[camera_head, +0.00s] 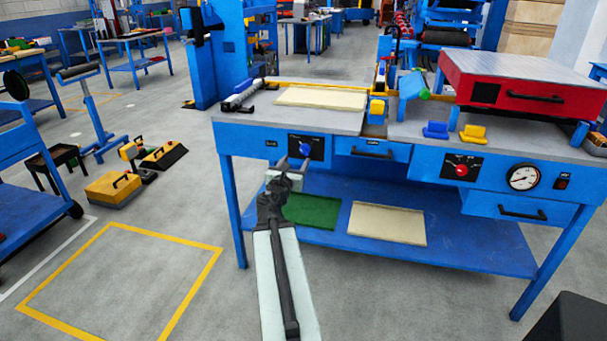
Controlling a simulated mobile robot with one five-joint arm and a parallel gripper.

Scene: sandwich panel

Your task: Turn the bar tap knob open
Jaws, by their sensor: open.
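Two knobs show on the front of the blue workbench (340,130). A blue knob (305,149) sits on a black plate at the left, and a red knob (461,170) sits on a black plate at the right. Their labels are too small to read, so I cannot tell for sure which is the bar tap knob. My gripper (293,166) is open and empty, just in front of and slightly below the blue knob. I cannot tell whether its fingertips touch the knob. Part of the bench front behind my gripper is hidden.
A drawer handle (372,153) sticks out right of the blue knob. A pressure gauge (523,177) is at the bench's right. The lower shelf holds a green panel (312,211) and a cream panel (387,223).

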